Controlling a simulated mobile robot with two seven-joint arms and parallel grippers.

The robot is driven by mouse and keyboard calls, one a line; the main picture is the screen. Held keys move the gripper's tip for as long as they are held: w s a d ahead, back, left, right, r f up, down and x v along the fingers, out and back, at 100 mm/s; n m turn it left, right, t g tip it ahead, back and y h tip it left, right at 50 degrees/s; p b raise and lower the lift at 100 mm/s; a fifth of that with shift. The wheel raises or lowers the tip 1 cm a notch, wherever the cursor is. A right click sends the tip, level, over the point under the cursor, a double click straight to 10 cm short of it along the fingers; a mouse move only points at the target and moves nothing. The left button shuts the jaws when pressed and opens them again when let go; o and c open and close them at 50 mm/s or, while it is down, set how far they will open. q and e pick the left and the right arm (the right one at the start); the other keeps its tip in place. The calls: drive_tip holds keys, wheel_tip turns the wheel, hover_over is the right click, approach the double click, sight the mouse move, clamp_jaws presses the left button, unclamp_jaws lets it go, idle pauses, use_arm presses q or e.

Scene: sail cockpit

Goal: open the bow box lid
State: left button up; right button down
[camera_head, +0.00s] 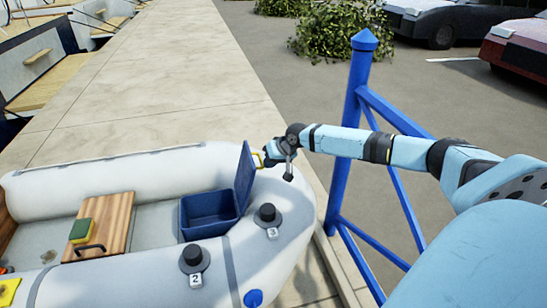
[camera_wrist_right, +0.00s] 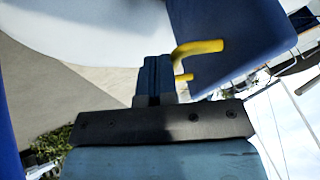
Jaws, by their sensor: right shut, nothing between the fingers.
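The blue bow box (camera_head: 207,216) sits in the bow of the grey inflatable boat. Its blue lid (camera_head: 244,178) stands up steeply on the box's right side, so the box is open and its inside shows. A yellow handle (camera_head: 258,158) is on the lid's outer face. My right gripper (camera_head: 268,158) is at this handle, shut with nothing between its fingers. In the right wrist view the shut fingers (camera_wrist_right: 154,76) are right beside the yellow handle (camera_wrist_right: 200,48), with the lid (camera_wrist_right: 225,30) beyond. I cannot tell whether they touch. My left gripper is out of view.
Round black fittings marked 2 (camera_head: 192,256) and 3 (camera_head: 267,215) stand on the boat's tube. A wooden board (camera_head: 103,227) with a green and yellow sponge (camera_head: 81,231) lies left of the box. A blue railing post (camera_head: 350,130) stands close to my right arm.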

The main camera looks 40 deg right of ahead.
sight(252, 157)
drive_tip(key=shift+g+h, duration=0.5)
drive_tip(key=shift+h, duration=0.3)
drive_tip(key=w+a+r+p, duration=0.1)
drive_tip(key=p, duration=0.1)
drive_tip(key=a+r+p, duration=0.1)
drive_tip(key=a+p, duration=0.1)
drive_tip(key=w+a+r+p, duration=0.1)
drive_tip(key=a+p, duration=0.1)
drive_tip(key=shift+w+p, duration=0.35)
drive_tip(key=shift+p, duration=0.05)
drive_tip(key=shift+a, duration=0.1)
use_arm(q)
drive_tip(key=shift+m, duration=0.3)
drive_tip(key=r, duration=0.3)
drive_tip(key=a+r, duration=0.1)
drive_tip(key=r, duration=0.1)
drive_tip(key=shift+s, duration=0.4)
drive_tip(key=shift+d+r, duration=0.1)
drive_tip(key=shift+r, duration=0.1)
